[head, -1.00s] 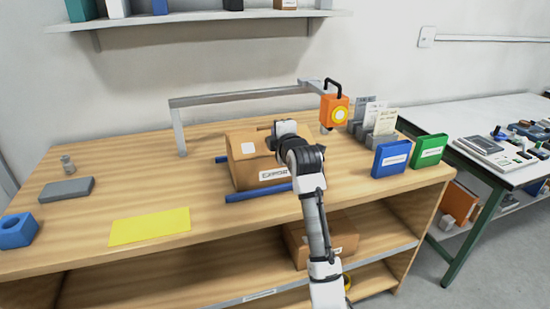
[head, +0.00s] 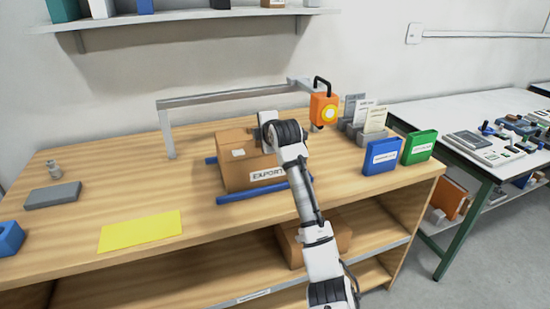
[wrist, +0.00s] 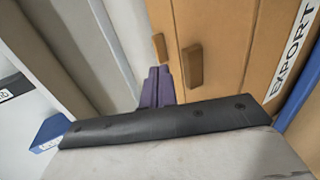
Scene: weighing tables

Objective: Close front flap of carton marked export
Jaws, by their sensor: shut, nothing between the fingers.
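The brown carton (head: 232,174) sits on the wooden table, with a white EXPORT label (head: 268,174) on its front side. In the wrist view the carton (wrist: 235,40) fills the upper right, its label (wrist: 292,50) at the right edge. Two small brown tabs (wrist: 193,66) stand out from its seamed surface. My gripper (wrist: 158,75) is shut and empty, its purple fingers close beside the tabs; I cannot tell whether they touch. In the head view my wrist covers the carton's right end and hides the fingers. I cannot tell how the front flap stands.
Blue bars (head: 250,193) lie along the carton's sides. A grey frame (head: 225,97) stands behind, with an orange device (head: 323,110) at its right. Blue (head: 382,157) and green (head: 419,147) boxes stand to the right. A yellow mat (head: 140,231) lies on clear tabletop at left.

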